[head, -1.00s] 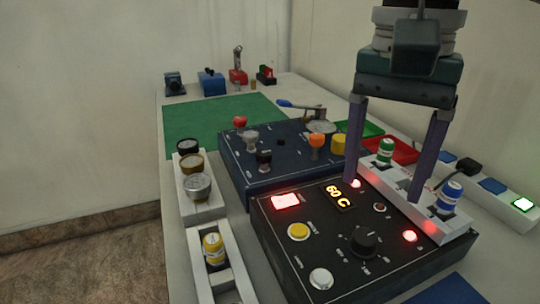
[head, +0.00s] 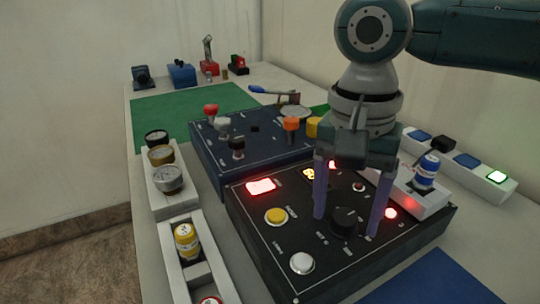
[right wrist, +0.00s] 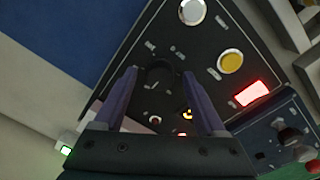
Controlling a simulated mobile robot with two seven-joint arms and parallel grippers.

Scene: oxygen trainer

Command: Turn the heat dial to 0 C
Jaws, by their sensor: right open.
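The heat dial (head: 344,220) is a black knob on the front black control panel (head: 262,246). In the right wrist view the dial (right wrist: 159,73) lies between the fingertips. My right gripper (head: 346,226) is open, pointing down, with one purple finger on each side of the dial. I cannot tell whether the fingers touch it. My left gripper is not in view.
The panel also bears a yellow button (head: 276,215), a white button (head: 302,263) and a lit red switch (head: 260,187). A blue panel (head: 207,160) with knobs stands behind. A grey rack with a blue-capped bottle (head: 427,170) is at the right. A blue mat (head: 435,280) lies in front.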

